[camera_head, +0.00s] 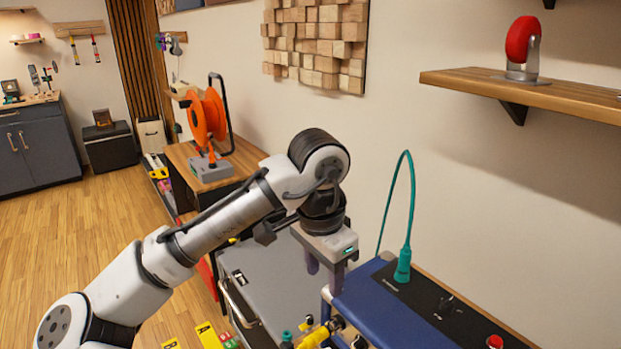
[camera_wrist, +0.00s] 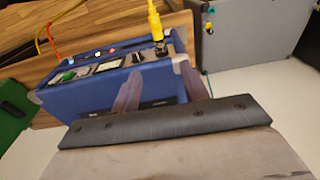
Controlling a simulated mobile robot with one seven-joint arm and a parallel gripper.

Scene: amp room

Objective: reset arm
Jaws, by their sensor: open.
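My arm reaches from the lower left to the middle of the head view, with its wrist bent downward. My gripper (camera_head: 324,280) hangs at the left end of a blue device (camera_head: 365,305) with a black top panel. In the wrist view my gripper (camera_wrist: 160,74) is open, its two fingers apart in front of a blue box (camera_wrist: 110,85) with knobs and lights. No object shows between the fingers. I cannot tell whether the fingers touch the box.
A teal cable (camera_head: 404,265) rises from the panel, near a red button (camera_head: 495,342). Yellow connectors (camera_head: 318,336) lie below my gripper. An orange cable reel (camera_head: 207,118) stands on a wooden-topped cabinet behind. A wall shelf (camera_head: 530,90) juts out at upper right. Open floor (camera_head: 90,230) lies left.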

